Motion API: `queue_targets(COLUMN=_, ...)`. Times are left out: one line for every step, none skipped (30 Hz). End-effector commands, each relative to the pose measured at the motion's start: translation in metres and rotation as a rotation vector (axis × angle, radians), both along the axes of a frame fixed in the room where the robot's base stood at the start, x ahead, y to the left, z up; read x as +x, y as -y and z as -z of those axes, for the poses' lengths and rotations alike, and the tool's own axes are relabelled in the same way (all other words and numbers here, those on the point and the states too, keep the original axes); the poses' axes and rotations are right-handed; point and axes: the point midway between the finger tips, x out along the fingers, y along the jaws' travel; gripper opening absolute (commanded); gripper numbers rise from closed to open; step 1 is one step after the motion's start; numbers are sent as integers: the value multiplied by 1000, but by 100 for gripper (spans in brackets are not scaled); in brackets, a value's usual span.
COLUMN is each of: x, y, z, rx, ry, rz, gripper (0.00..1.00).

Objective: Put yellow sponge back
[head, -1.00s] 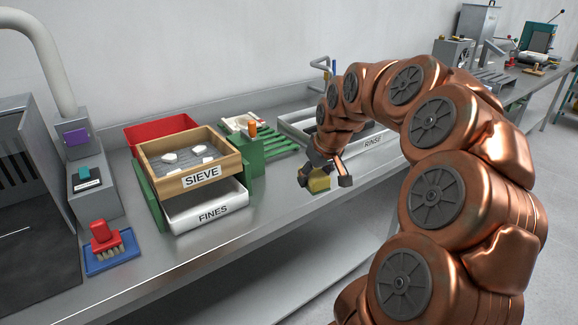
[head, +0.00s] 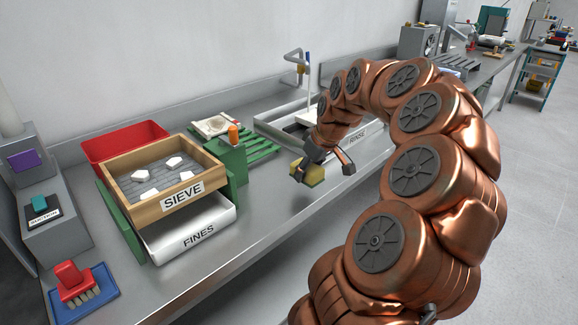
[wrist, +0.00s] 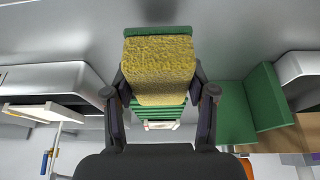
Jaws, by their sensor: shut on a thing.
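The yellow sponge (head: 313,173) is at my gripper (head: 325,168) in the head view, over the counter in front of the rinse basin. The wrist view shows the sponge (wrist: 160,70) as a rough yellow block with a green layer along its top edge. It sits between the two dark fingers of my gripper (wrist: 160,95), which are shut on it. My arm hides part of the basin behind. I cannot tell the exact height of the sponge above the counter.
The green slatted rack (head: 262,150) is left of and behind my gripper. The wooden sieve box (head: 165,190) stands over the white fines tray (head: 195,235) further left. The rinse basin (head: 280,125) is behind. The counter front (head: 265,215) is clear.

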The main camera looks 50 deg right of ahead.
Motion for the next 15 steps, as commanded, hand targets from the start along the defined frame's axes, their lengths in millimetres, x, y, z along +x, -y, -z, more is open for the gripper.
queue_targets(x=10, y=1, z=0, rx=0, ry=-3, rz=-2, gripper=23)
queue_targets(x=15, y=3, z=1, rx=1, ry=-3, rz=-1, gripper=23)
queue_targets(x=22, y=5, z=2, rx=1, ry=-3, rz=0, gripper=23)
queue_targets(x=27, y=6, z=2, rx=0, ry=-2, rz=0, gripper=23)
queue_targets(x=32, y=6, z=2, rx=0, ry=-2, rz=-1, gripper=23)
queue_targets(x=39, y=8, z=3, rx=-2, ry=-2, rz=-1, gripper=23)
queue_targets(x=43, y=8, z=3, rx=-1, ry=-3, rz=-2, gripper=23)
queue_targets(x=48, y=9, z=4, rx=0, ry=-3, rz=-2, gripper=23)
queue_targets(x=55, y=10, z=5, rx=1, ry=-3, rz=-1, gripper=23)
queue_targets(x=59, y=12, z=6, rx=0, ry=-3, rz=-1, gripper=23)
queue_targets(x=64, y=13, z=6, rx=-1, ry=-2, rz=-1, gripper=23)
queue_targets(x=69, y=14, z=6, rx=-1, ry=-1, rz=-1, gripper=23)
queue_targets(x=72, y=15, z=6, rx=-2, ry=-1, rz=0, gripper=23)
queue_targets(x=75, y=16, z=6, rx=-1, ry=-1, rz=0, gripper=23)
queue_targets(x=78, y=16, z=7, rx=-1, ry=-1, rz=0, gripper=23)
